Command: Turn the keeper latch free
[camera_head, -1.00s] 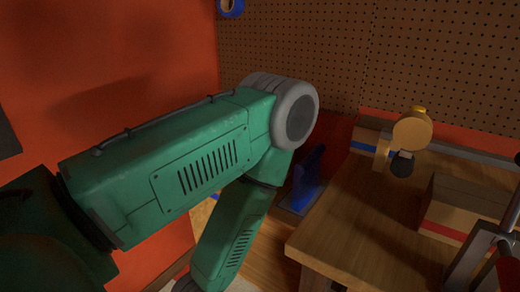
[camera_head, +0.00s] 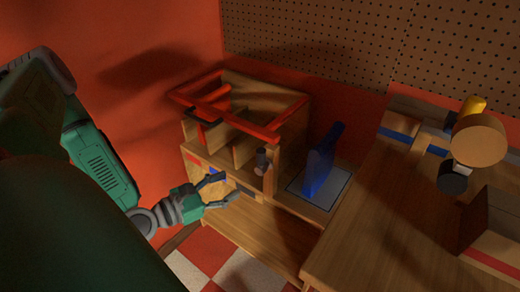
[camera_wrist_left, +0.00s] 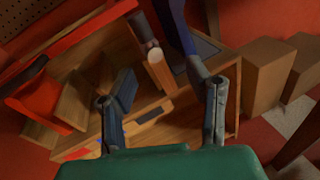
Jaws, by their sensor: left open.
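A wooden cabinet (camera_head: 262,200) with a red-railed open top (camera_head: 240,108) stands against the wall in the head view. At its front right corner is a wooden post (camera_head: 270,170) with a dark round knob (camera_head: 262,159) beside it; this may be the keeper latch, but I cannot tell for sure. The post also shows in the left wrist view (camera_wrist_left: 160,70). My left gripper (camera_head: 232,186) is open and empty, in front of the cabinet's face, lower and left of the knob. In the wrist view its fingers (camera_wrist_left: 160,78) stand apart with the cabinet beyond them. My right gripper is not in view.
A wooden workbench (camera_head: 370,225) at right carries a round tan part (camera_head: 479,140) and boxes. Cardboard-coloured blocks (camera_wrist_left: 265,75) show in the wrist view. The checkered floor (camera_head: 215,250) is clear.

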